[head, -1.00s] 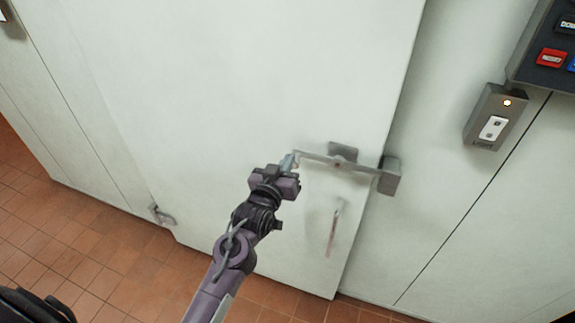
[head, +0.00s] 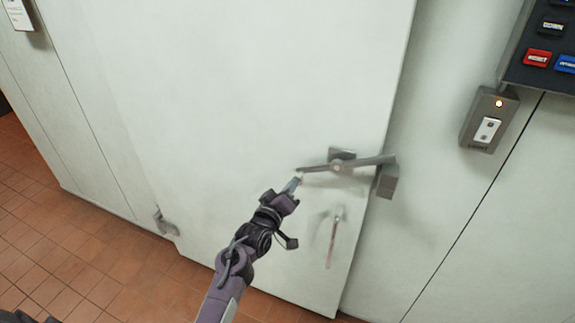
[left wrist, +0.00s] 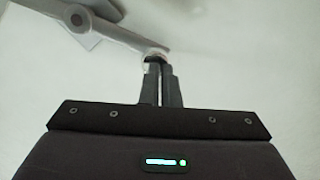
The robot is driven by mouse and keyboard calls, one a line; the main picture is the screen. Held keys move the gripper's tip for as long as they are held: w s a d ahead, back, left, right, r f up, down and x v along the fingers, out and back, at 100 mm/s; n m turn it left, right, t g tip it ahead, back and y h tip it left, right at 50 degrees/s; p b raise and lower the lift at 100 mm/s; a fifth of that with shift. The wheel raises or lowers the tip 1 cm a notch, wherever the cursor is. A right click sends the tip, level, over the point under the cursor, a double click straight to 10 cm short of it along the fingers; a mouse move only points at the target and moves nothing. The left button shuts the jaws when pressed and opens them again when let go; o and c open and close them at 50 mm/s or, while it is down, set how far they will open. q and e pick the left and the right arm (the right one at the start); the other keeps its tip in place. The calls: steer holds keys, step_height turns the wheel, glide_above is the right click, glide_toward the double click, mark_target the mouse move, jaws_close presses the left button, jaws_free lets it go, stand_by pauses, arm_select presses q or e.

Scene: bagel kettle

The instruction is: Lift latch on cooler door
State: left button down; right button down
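The cooler door (head: 240,90) is a large white panel. Its grey metal latch bar (head: 335,167) pivots on a small plate near the door's right edge. The bar's right end is raised above the grey catch (head: 387,181) on the frame, and its left end is low. My left gripper (head: 298,181) is at the bar's left end, just below it in the head view. In the left wrist view its fingers (left wrist: 160,62) are together, with the latch bar (left wrist: 125,32) passing at their tips. Whether they touch it is unclear. My right gripper is not in view.
A thin vertical handle (head: 331,243) is on the door below the latch. A hinge-like metal fitting (head: 164,222) is at lower left, above the tiled floor (head: 75,260).

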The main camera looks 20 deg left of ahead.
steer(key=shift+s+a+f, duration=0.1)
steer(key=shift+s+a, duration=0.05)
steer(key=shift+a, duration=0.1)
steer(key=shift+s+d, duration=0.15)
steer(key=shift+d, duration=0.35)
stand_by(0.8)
